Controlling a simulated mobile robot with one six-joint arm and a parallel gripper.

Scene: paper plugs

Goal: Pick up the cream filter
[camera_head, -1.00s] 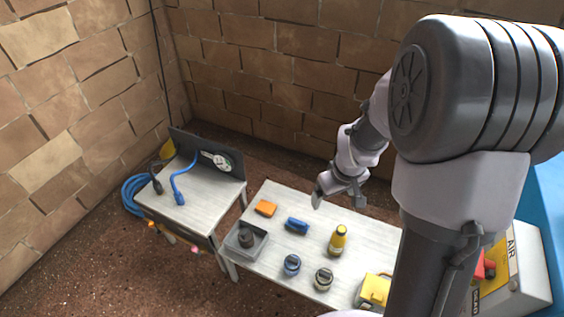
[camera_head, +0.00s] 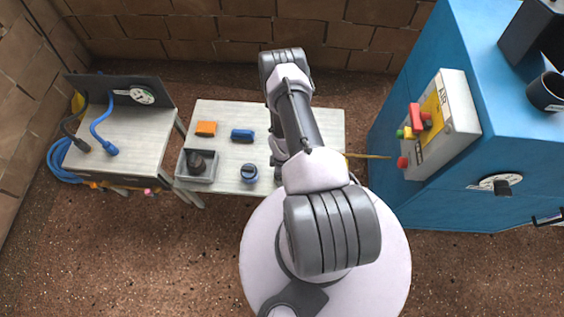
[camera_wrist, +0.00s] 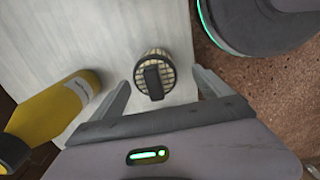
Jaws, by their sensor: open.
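The cream filter (camera_wrist: 167,58), a small round pale cage with a black bar handle across its top, stands upright on the light table (camera_wrist: 100,30) in the wrist view. My gripper (camera_wrist: 160,80) is open, with one finger to each side of the filter and a gap on both sides. Nothing is held. In the head view my arm hides the filter and most of the gripper.
A blue cabinet (camera_head: 440,210) is at right.

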